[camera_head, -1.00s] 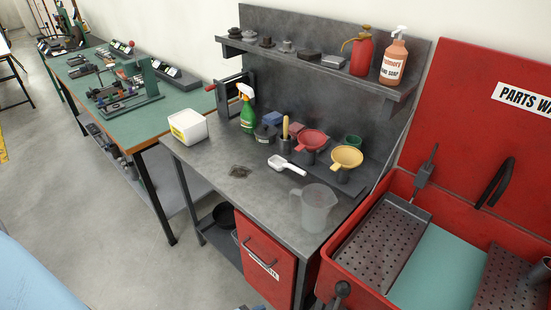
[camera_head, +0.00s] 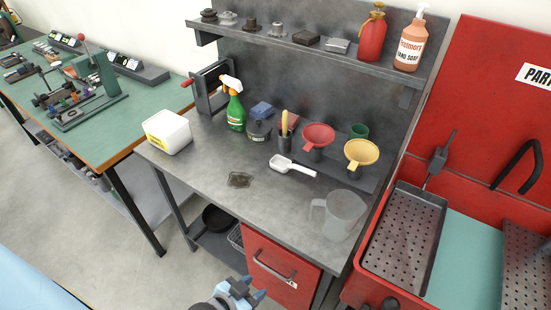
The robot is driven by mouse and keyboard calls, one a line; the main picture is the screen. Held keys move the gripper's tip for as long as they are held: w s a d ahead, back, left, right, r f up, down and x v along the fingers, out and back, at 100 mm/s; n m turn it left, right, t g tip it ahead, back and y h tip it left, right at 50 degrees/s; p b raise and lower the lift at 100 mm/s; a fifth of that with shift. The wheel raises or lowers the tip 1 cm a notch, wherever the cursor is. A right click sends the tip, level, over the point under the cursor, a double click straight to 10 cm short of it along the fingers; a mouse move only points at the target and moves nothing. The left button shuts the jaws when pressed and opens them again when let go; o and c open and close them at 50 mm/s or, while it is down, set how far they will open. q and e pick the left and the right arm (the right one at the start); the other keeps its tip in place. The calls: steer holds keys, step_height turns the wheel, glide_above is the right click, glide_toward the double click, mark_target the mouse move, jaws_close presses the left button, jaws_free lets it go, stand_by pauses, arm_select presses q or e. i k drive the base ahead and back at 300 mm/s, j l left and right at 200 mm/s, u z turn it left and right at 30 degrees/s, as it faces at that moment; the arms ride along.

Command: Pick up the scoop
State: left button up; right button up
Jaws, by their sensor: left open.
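The white scoop (camera_head: 291,165) lies on the grey metal workbench (camera_head: 205,185), its bowl to the left and its handle pointing right. It sits in front of the red funnel (camera_head: 318,136) and behind the clear jug (camera_head: 339,214). My left gripper (camera_head: 250,291) shows at the bottom edge, in front of the red cabinet below the bench top. It is open, with nothing seen between its blue-tipped fingers, and is well apart from the scoop. My right gripper is not in view.
A yellow funnel (camera_head: 361,153), a green spray bottle (camera_head: 235,108) and a white tub (camera_head: 168,132) stand on the bench. A dark stain (camera_head: 240,180) marks its surface. A shelf (camera_head: 310,51) overhangs the back. The red parts washer (camera_head: 390,285) adjoins at right. The front left bench top is clear.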

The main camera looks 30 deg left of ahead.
mark_target(280, 164)
steer(key=i+j, duration=0.1)
steer(key=j, duration=0.45)
steer(key=j+z, duration=0.15)
steer(key=j, duration=0.35)
steer(key=i+j, duration=0.1)
steer(key=i, duration=0.2)
steer(key=z, duration=0.05)
